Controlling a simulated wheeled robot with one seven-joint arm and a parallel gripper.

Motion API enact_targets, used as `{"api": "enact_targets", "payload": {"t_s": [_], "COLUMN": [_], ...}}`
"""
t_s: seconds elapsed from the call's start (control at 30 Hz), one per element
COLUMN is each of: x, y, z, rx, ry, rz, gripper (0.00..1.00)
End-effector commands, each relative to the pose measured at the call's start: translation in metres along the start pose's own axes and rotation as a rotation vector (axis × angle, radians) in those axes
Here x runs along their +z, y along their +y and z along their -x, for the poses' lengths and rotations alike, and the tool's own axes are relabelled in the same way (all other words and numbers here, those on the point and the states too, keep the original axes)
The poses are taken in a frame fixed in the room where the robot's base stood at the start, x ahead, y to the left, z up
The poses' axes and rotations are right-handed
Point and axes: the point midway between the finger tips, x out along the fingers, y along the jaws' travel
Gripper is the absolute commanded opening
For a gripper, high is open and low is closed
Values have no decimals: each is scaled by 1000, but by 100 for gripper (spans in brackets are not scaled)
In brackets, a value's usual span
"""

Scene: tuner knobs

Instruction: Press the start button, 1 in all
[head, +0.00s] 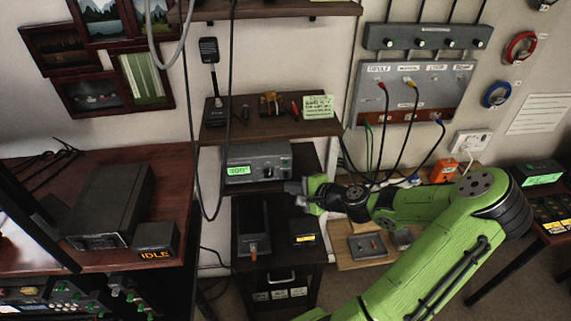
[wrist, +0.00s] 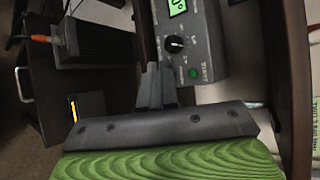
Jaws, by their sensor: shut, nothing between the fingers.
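A grey box unit (head: 258,163) with a lit green display and a black knob stands on the middle dark shelf. In the wrist view its front panel (wrist: 205,38) shows the knob (wrist: 175,44) and a small green button (wrist: 194,73), which I take as the start button. Small lettering beside the button is hard to read. My gripper (head: 289,187) is in front of the unit, near its lower right. In the wrist view my gripper's shut fingers (wrist: 156,70) point at the panel's edge, to the left of the button. I cannot tell whether they touch the unit.
Below the unit, a black soldering-station-like box (head: 252,228) with an orange tip sits on a dark cabinet. A shelf (head: 270,131) with small tools hangs above. A black cable loops down left of the unit. A box reading IDLE (head: 156,241) stands on the left desk.

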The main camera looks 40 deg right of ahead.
Motion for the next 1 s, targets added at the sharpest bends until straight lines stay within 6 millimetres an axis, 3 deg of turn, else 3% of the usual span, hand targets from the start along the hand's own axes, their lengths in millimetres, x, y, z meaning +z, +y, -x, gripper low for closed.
{"api": "enact_targets", "payload": {"t_s": [0.4,1.0], "x": [-27,-30], "y": [-28,-30], "z": [-37,-41], "rx": [0,0], "ry": [-1,0], "rz": [0,0], "gripper": [0,0]}}
